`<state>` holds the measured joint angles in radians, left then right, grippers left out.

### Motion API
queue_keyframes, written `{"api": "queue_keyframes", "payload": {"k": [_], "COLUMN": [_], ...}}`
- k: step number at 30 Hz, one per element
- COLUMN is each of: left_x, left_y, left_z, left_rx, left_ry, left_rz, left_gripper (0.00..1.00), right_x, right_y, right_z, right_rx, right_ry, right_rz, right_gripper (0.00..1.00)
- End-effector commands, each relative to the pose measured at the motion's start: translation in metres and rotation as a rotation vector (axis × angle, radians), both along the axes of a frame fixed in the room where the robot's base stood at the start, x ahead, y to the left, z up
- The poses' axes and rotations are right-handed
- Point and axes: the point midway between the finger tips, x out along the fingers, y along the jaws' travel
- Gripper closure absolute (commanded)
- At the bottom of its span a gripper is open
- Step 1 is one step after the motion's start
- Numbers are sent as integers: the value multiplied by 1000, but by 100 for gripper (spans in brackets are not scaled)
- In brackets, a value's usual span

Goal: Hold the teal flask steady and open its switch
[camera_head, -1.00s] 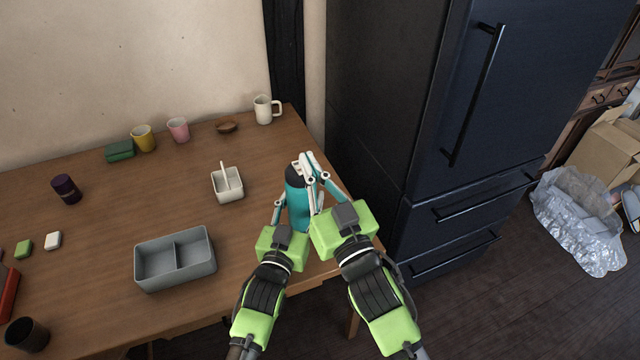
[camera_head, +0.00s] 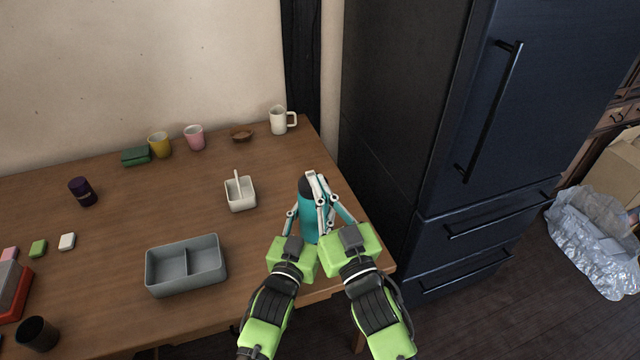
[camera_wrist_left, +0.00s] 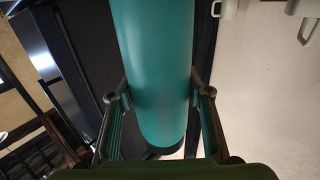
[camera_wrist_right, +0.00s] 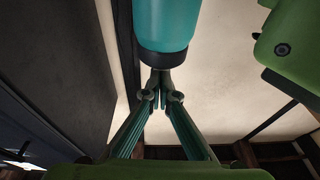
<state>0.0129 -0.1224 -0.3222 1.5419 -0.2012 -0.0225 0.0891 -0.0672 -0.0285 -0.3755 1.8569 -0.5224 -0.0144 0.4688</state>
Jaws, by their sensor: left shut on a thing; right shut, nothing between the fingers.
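The teal flask (camera_head: 308,223) stands upright near the right end of the wooden table, with a dark top. My left gripper (camera_head: 302,215) is shut around the flask's body; the left wrist view shows a finger on each side of the teal body (camera_wrist_left: 155,70). My right gripper (camera_head: 314,178) is shut with its fingertips together at the flask's dark top. In the right wrist view its closed fingertips (camera_wrist_right: 160,90) meet at the dark end of the flask (camera_wrist_right: 166,25). The switch itself is hidden behind the fingers.
A grey two-part box (camera_head: 187,268) and a small white caddy (camera_head: 240,196) stand left of the flask. A white mug (camera_head: 280,121), pink cup (camera_head: 195,139) and yellow cup (camera_head: 160,146) are along the back. A dark fridge (camera_head: 440,150) rises close to the right.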

Motion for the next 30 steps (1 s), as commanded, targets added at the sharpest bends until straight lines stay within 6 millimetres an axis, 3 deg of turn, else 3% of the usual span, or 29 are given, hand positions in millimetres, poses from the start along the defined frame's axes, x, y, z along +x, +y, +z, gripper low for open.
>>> {"api": "queue_keyframes", "payload": {"k": [8,15,18,24,30], "left_x": [0,0,0,0,0], "left_y": [0,0,0,0,0], "left_z": [0,0,0,0,0], "left_rx": [0,0,0,0,0], "left_ry": [0,-1,-1,0,0], "left_rz": [0,0,0,0,0], "left_gripper": [88,88,88,88,88], "right_x": [0,-5,-26,-60,-82], "right_y": [0,-2,-10,-22,-30], "right_z": [2,44,25,9,-2], "right_rx": [-4,-3,-3,-1,-2], "right_ry": [5,-5,11,7,4], "right_rz": [-1,1,-1,-1,-1], "right_gripper": [100,100,100,100,100]}}
